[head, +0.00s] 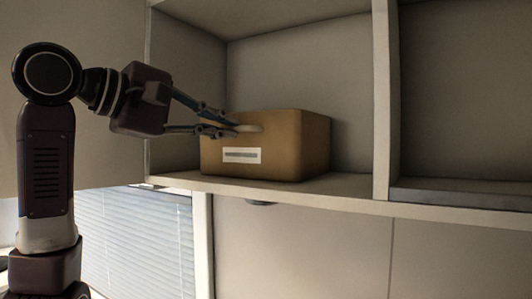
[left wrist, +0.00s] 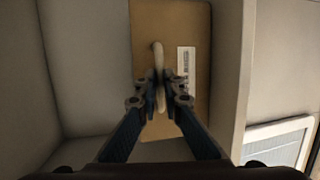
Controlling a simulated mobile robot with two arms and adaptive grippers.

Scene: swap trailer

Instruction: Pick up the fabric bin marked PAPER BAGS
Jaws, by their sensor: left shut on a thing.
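A tan fabric bin (head: 300,150) stands on the shelf of an open compartment in the head view. A white label with dark print (head: 241,155) is on its front, too small to read. A pale loop handle (head: 250,128) sits on the front above the label. My left gripper (head: 236,127) reaches in from the left and is shut on the handle. In the left wrist view the bin (left wrist: 195,120) fills the middle, with the handle (left wrist: 159,62) between the fingertips (left wrist: 160,92). My right gripper is not in view.
The shelf board (head: 345,190) runs under the bin, with an upright divider (head: 382,100) to its right and a side wall to its left. The compartment right of the divider looks empty (head: 465,100). Closed cupboard doors (head: 300,245) and a window blind (head: 135,240) are below.

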